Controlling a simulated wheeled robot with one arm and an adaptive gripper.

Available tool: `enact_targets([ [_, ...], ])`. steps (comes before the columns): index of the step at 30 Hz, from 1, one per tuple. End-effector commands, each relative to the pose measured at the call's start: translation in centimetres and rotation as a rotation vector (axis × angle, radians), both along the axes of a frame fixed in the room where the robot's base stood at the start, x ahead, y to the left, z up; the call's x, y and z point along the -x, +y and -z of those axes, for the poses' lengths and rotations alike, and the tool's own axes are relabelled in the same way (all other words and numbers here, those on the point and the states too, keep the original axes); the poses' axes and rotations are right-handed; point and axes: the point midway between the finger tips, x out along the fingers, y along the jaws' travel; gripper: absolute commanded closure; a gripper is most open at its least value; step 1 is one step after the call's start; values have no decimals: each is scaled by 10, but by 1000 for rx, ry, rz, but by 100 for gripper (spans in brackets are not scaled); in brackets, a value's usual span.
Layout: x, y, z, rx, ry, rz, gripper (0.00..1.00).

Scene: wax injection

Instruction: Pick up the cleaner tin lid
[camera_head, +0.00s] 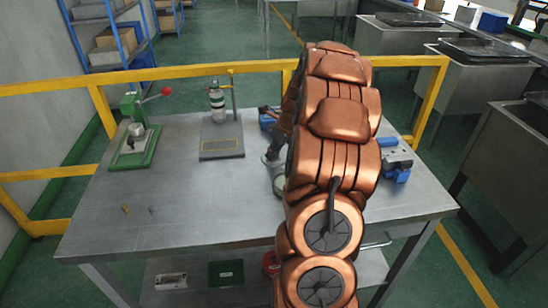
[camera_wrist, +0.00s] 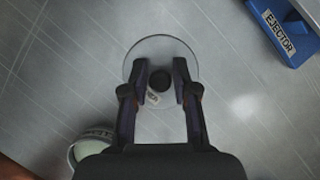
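The cleaner tin lid (camera_wrist: 135,58) looks like a round, clear or grey disc with a dark knob (camera_wrist: 160,80) at its middle and a small pale label. It lies on the grey table in the wrist view. My gripper (camera_wrist: 160,68) is above it, with one finger on each side of the knob. The fingers look open, with narrow gaps beside the knob. A pale green round tin (camera_wrist: 86,152) stands at the lower left, partly hidden by my gripper. In the head view my gripper (camera_head: 269,136) is partly hidden behind my arm.
A blue block labelled EJECTOR (camera_wrist: 286,30) is at the upper right of the wrist view. The head view shows a green press (camera_head: 137,140), a stand with a bottle (camera_head: 218,104) and a blue-grey device (camera_head: 397,158). The table's (camera_head: 205,205) front left is mostly clear.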

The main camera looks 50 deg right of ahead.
Motion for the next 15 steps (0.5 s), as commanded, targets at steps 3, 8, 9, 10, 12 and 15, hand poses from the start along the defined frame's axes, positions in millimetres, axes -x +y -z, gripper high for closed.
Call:
enact_targets([
  [3,0,0,0,0,0,0,87],
  [8,0,0,0,0,0,0,100],
  [9,0,0,0,0,0,0,100],
  [10,0,0,0,0,0,0,100],
  [12,0,0,0,0,0,0,100],
  [15,0,0,0,0,0,0,100],
])
